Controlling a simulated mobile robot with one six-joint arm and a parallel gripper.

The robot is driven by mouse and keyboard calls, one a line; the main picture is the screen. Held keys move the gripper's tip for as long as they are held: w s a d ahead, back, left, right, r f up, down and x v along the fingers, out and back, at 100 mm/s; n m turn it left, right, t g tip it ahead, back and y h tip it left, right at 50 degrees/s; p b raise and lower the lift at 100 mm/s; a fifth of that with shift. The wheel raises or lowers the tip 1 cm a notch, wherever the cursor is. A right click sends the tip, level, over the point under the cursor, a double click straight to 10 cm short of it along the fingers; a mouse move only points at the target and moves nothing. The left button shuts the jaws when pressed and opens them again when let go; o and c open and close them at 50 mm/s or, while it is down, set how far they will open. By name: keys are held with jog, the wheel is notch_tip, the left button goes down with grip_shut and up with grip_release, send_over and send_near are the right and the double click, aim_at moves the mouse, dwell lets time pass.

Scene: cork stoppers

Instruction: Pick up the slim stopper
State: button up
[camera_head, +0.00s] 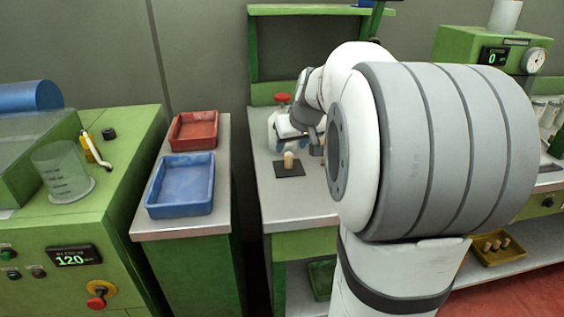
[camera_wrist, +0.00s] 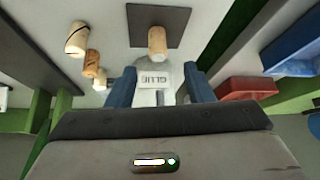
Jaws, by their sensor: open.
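A pale cork stopper (camera_head: 289,160) stands upright on a small dark square mat (camera_head: 291,173) on the bench. In the wrist view this stopper (camera_wrist: 157,42) and the mat (camera_wrist: 142,25) show at top centre. Several more corks stand to the left there, one with a dark band (camera_wrist: 75,40) and a speckled one (camera_wrist: 91,63). I cannot tell for certain which is the slim stopper. My gripper (camera_wrist: 161,90) is open, with its blue fingers apart and nothing held. The mat's stopper shows beyond the fingertips, between them. In the head view my arm hides much of the bench.
Red (camera_head: 194,131) and blue (camera_head: 180,185) trays sit on the left stand. A yellow tray of corks (camera_head: 497,258) is on the lower right shelf. Bench front by the mat is clear.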

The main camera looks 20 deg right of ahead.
aim_at(288, 154)
jog(key=b+x, duration=0.1)
jog(key=x, duration=0.3)
jog(key=shift+w+d+f, duration=0.15)
jog(key=shift+f, duration=0.1)
jog(key=shift+c, duration=0.4)
grip_shut()
jog(key=shift+r, duration=0.1)
